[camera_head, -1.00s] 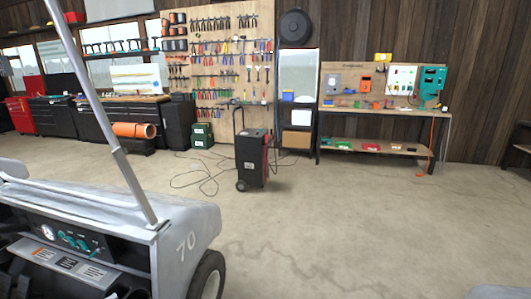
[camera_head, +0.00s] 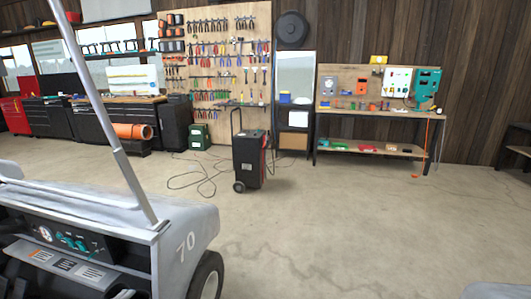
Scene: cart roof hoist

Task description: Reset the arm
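Neither of my grippers can be made out in the head view. A grey cart (camera_head: 190,225) marked 70 fills the lower left. Its dashboard (camera_head: 70,245) has a round gauge and teal controls. A slanted grey roof post (camera_head: 108,125) rises from the cart's front edge to the top left. A dark shape shows at the lower left inside the cart; I cannot tell what it is. The cart's roof is not in view.
A black wheeled machine (camera_head: 247,160) stands mid-floor with cables beside it. A workbench (camera_head: 375,111) stands at the back right, a tool pegboard (camera_head: 217,60) at the back. The concrete floor (camera_head: 350,220) right of the cart is clear. A rounded grey shape (camera_head: 495,290) shows at the bottom right edge.

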